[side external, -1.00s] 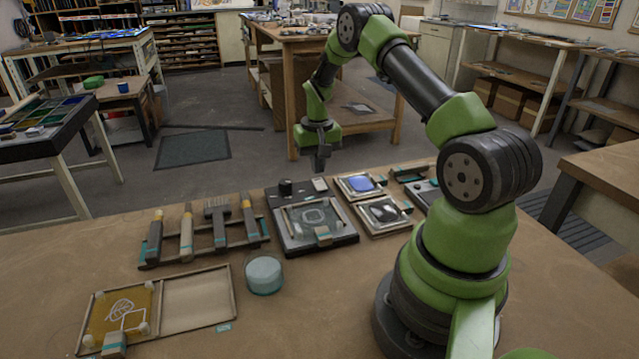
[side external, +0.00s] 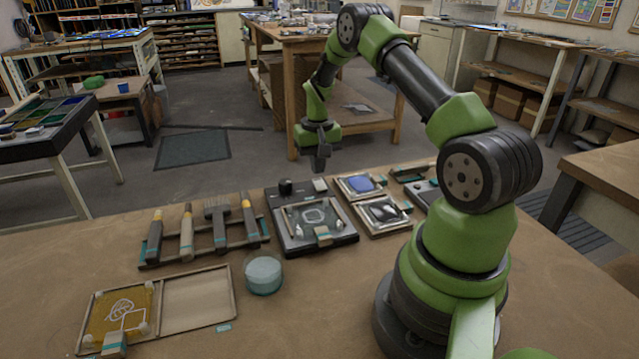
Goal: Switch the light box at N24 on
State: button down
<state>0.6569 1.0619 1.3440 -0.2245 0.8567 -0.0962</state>
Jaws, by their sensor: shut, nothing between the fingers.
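A dark light box (side external: 285,240) lies on the workbench in the middle of the side external view. It has a black knob (side external: 286,187) at its back left and a small pale switch-like block (side external: 320,185) at its back right. A framed glass pane (side external: 313,216) with a pale outline lies on its top, with a teal-banded block (side external: 323,236) at the front edge. I cannot read an N24 label, nor tell whether the box is lit. My gripper (side external: 319,167) is shut and empty, pointing down just above the pale block, apparently apart from it.
Two framed panes, one blue (side external: 360,185) and one dark (side external: 383,213), lie right of the box. A rack of brushes and tools (side external: 205,250) stands to its left. A round teal jar (side external: 264,275) and a two-part wooden tray (side external: 198,298) are in front.

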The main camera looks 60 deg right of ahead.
aim_at(317, 181)
jog(key=shift+f, duration=1.3)
dwell(0.4)
jog(key=shift+r, duration=3.55)
jog(key=shift+a+r, duration=0.1)
jog(key=s+a+r+n+t, duration=0.1)
jog(key=a+r+n+t, duration=0.15)
jog(key=a+r, duration=1.2)
jog(key=s+a+r+n+t+y, duration=0.1)
jog(key=s+a+r+t, duration=0.1)
jog(key=s+a, duration=0.4)
jog(key=s+a+r+n+t+y, duration=0.1)
jog(key=s+a+r, duration=0.3)
jog(key=s, duration=0.5)
jog(key=shift+s+a+r+t, duration=0.2)
jog(key=shift+s+a+t, duration=0.1)
jog(key=shift+a+t, duration=0.65)
